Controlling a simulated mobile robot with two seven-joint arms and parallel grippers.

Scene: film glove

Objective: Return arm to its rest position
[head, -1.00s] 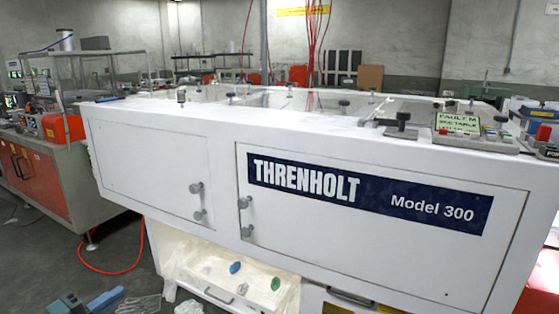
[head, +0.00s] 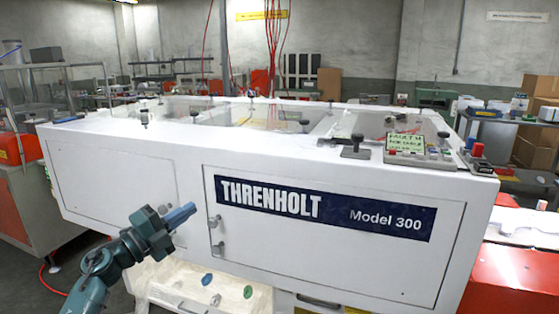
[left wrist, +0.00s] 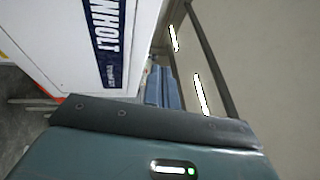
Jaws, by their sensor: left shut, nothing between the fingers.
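My left arm comes in from the lower left in the head view. Its left gripper (head: 181,215) is shut and empty, held in front of the white machine's front face near the door handles. My right gripper is not in view.
The white Threnholt machine (head: 330,270) fills the middle, with knobs and a control panel (head: 415,150) on top. An open drawer (head: 180,300) below it holds small coloured pieces.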

